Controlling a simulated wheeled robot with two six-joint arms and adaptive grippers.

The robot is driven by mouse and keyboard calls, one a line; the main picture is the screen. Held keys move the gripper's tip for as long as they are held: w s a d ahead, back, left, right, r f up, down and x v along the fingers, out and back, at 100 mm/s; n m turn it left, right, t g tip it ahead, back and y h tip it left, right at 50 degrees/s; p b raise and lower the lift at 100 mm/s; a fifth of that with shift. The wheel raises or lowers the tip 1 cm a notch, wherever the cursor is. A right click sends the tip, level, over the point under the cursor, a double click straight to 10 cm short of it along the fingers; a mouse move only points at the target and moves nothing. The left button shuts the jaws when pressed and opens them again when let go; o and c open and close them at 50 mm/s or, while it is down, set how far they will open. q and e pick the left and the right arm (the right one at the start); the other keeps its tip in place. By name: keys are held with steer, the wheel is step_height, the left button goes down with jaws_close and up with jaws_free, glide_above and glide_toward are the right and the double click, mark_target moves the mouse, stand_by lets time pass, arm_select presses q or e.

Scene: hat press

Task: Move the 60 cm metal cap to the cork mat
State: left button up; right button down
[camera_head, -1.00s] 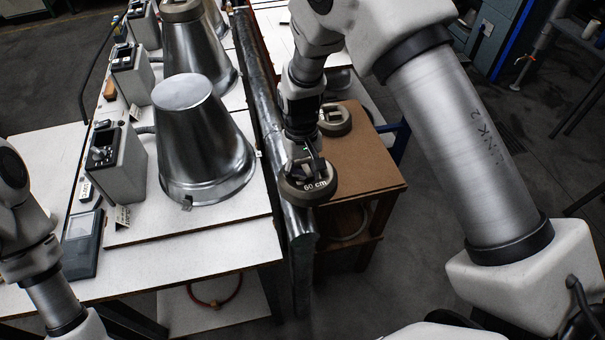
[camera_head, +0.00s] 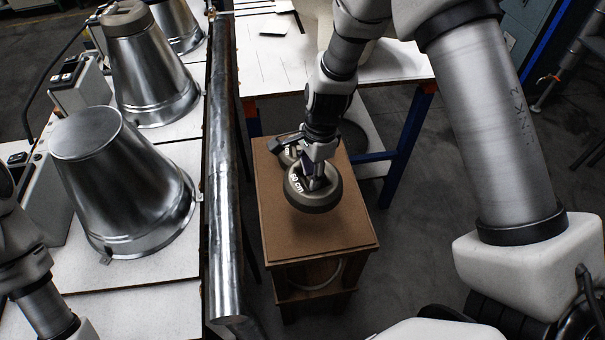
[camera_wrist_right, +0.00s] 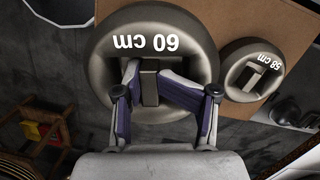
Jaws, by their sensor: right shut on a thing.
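The 60 cm metal cap (camera_head: 318,204) is a round, dark grey ring-like weight with white lettering. My right gripper (camera_head: 318,176) is shut on the bar at its centre and holds it up over the brown cork mat (camera_head: 332,236) on the small wooden stand. In the right wrist view the cap (camera_wrist_right: 155,42) fills the middle, with the fingers closed on its bar. I cannot tell its exact height above the mat. The smaller 58 cm cap (camera_wrist_right: 251,72) rests on the mat beyond it, mostly hidden in the head view. My left gripper is outside the head view.
Shiny metal cones (camera_head: 123,185) stand on the white bench at the left. A thick metal pipe (camera_head: 222,200) runs along the bench edge beside the stand. A white table (camera_head: 400,62) is behind. The near part of the mat is bare.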

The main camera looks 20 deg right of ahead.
steer(key=m, duration=0.2)
steer(key=m+b, duration=0.1)
steer(key=m, duration=0.1)
steer(key=s+d+f+m, duration=0.1)
steer(key=m, duration=0.1)
steer(key=shift+f+t, duration=0.1)
steer(key=shift+t, duration=0.3)
step_height(320, 180, down, 8)
steer(key=b, duration=0.9)
steer(key=shift+r, duration=0.2)
steer(key=shift+f+b, duration=0.45)
steer(key=shift+f, duration=0.35)
steer(key=shift+r+p, duration=0.15)
steer(key=shift+p, duration=0.3)
steer(key=shift+c, duration=2.1)
jaws_free()
steer(key=shift+a, duration=0.1)
